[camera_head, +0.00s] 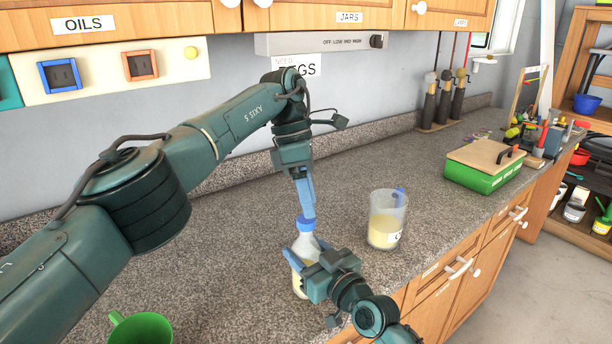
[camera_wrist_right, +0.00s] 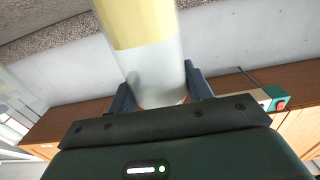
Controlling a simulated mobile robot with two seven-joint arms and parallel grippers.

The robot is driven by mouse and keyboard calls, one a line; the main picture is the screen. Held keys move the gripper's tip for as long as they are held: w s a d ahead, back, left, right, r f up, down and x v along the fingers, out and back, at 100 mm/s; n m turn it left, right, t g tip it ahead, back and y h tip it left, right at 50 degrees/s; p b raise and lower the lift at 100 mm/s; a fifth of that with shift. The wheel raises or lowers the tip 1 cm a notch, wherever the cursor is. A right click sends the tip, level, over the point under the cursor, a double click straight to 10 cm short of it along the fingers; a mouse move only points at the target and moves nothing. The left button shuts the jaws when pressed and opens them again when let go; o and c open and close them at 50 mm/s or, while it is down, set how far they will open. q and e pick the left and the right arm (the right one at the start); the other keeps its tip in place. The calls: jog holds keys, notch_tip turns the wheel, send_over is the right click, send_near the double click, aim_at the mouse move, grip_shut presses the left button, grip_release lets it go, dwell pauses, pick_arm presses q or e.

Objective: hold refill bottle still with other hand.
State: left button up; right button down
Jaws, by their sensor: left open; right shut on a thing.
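The refill bottle (camera_head: 311,243) is clear with pale yellow contents and a blue cap (camera_head: 306,224), standing upright on the counter (camera_head: 240,270). My right gripper (camera_head: 298,258) is shut on the bottle's body from the front right. In the right wrist view the bottle (camera_wrist_right: 145,55) sits between the two fingers of that gripper (camera_wrist_right: 160,92). My left gripper (camera_head: 306,208) is open, pointing down with its blue fingers just above or at the cap; I cannot tell whether they touch it. The bottle's lower front is partly hidden by my right gripper.
A clear jar (camera_head: 385,222) with yellow contents and a blue piece at its rim stands right of the bottle. A green mug (camera_head: 140,329) is at the front left. A green box with a wooden lid (camera_head: 484,166) is farther right. Cabinets (camera_head: 200,22) hang overhead.

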pick_arm(q)
jog(key=n, duration=0.4)
jog(key=shift+r, duration=0.25)
jog(key=n, duration=0.4)
jog(key=shift+r+t+y, duration=0.2)
jog(key=shift+t+y, duration=0.1)
jog(key=n, duration=0.4)
jog(key=shift+r, duration=0.2)
jog(key=n, duration=0.4)
jog(key=shift+r+y, duration=0.25)
jog(key=shift+y, duration=0.05)
jog(key=n, duration=0.3)
jog(key=n+t, duration=0.1)
jog(key=shift+a+r+y, duration=0.1)
jog(key=shift+r+y, duration=0.15)
jog(key=shift+y, duration=0.05)
jog(key=n, duration=0.4)
jog(key=shift+r+n, duration=0.25)
jog(key=shift+n, duration=0.05)
jog(key=n, duration=0.5)
jog(key=shift+w+r+n+t+y, duration=0.1)
jog(key=shift+r+n+t+y, duration=0.2)
jog(key=shift+r+n, duration=0.1)
jog(key=n, duration=0.4)
jog(key=shift+r, duration=0.2)
jog(key=shift+f, duration=0.1)
